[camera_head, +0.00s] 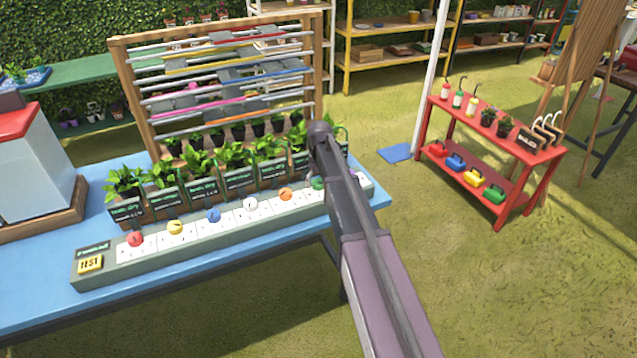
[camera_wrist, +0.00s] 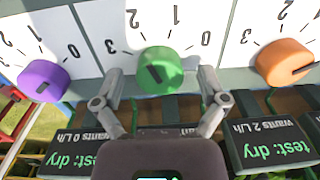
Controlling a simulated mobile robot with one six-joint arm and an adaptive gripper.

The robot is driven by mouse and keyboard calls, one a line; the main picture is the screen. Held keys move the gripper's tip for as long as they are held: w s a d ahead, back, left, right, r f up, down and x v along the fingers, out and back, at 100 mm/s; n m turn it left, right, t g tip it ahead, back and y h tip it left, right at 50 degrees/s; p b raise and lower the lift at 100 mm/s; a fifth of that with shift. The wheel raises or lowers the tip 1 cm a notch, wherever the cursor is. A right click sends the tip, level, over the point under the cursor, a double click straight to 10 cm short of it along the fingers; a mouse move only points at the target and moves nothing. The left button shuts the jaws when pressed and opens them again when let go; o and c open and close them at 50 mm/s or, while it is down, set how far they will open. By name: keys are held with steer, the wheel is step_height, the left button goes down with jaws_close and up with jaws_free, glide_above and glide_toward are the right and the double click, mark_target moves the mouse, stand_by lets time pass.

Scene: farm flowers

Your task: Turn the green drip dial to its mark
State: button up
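The green drip dial (camera_wrist: 165,66) sits on a white scale plate (camera_wrist: 160,25) with the numbers 0 to 3, upside down in the wrist view. A short dark pointer line shows on its face; I cannot tell which number it points to. My gripper (camera_wrist: 160,72) is open, with one finger on each side of the dial and a visible gap to each. The plant sign for this dial is mostly hidden behind my gripper, so its wanted value is not readable. In the head view the green dial (camera_head: 318,184) shows beside my arm, near the right end of the grey panel (camera_head: 150,258).
A purple dial (camera_wrist: 44,82) and an orange dial (camera_wrist: 284,62) flank the green one. Several potted plants with signs (camera_head: 240,180) stand in a row behind the panel. A yellow TEST button (camera_head: 90,264) is at the panel's left end. A red cart (camera_head: 495,150) stands right.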

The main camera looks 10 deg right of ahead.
steer(key=c, duration=0.9)
steer(key=shift+c, duration=0.2)
steer(key=n, duration=0.4)
steer(key=shift+n, duration=2.1)
steer(key=o, duration=1.1)
steer(key=shift+o, duration=0.2)
